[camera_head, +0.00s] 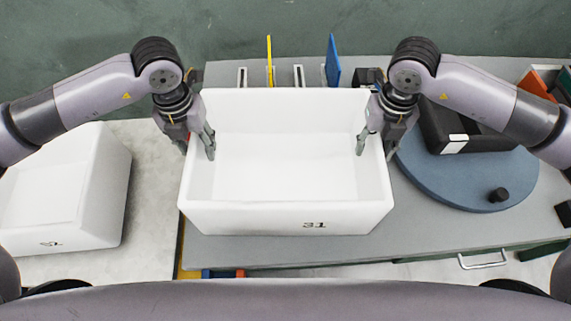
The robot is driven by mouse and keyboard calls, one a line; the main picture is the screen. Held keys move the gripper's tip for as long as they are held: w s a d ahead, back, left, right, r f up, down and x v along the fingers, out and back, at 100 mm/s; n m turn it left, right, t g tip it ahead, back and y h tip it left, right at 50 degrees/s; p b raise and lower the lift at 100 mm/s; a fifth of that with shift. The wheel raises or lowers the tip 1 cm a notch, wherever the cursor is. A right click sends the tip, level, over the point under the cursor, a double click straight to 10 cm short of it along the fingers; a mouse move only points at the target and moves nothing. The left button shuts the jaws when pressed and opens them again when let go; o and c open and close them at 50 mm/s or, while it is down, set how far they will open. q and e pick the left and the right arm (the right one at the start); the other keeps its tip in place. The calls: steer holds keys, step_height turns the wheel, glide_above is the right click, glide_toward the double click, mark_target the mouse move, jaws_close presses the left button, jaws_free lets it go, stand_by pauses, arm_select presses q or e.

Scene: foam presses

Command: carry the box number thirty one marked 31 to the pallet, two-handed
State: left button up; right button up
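The box marked 31 (288,218) is a white, open-topped, empty box in the middle of the head view, upright. Its dark number is on the wall nearest me. My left gripper (197,143) straddles its left wall, one finger inside and one outside, and looks closed on it. My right gripper (376,141) straddles the right wall the same way. The outer fingertips are partly hidden. The box is over the grey table; I cannot tell whether its bottom touches it. I cannot make out a pallet.
Another white box (100,190) with a mark stands on the pale surface (140,255) at left. On the grey table (300,252) are a blue round plate (455,192) with a black tray (470,140), and slotted holders with a yellow piece (269,58) and a blue piece (333,62).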

arm_select(q)
steer(key=shift+f, duration=1.8)
arm_select(e)
steer(key=shift+f, duration=1.8)
arm_select(q)
jaws_close()
arm_select(e)
jaws_close()
